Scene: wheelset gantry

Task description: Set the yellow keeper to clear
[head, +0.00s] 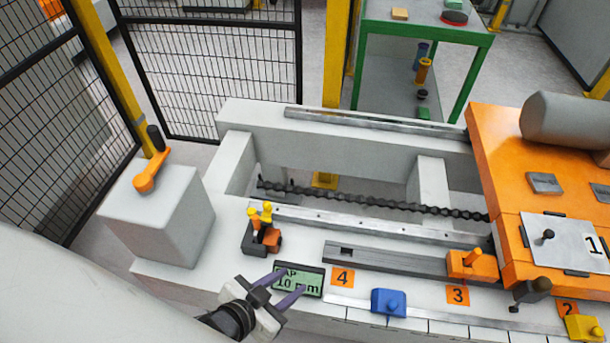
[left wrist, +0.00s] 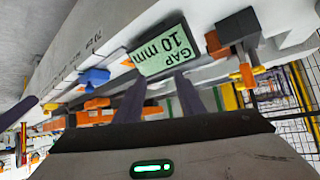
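The yellow keeper (head: 584,328) is a small block with a raised knob at the lower right edge of the head view, by the orange label 2 (head: 567,308). The display also shows just beyond the fingers in the left wrist view (left wrist: 160,50).
A blue keeper (head: 388,303) and an orange keeper (head: 472,264) stand along the front rail. A dark-knobbed lever (head: 532,290) stands near the yellow keeper. A black block with yellow knobs (head: 262,232) is beyond the left gripper. An orange carriage (head: 497,150) fills the right.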

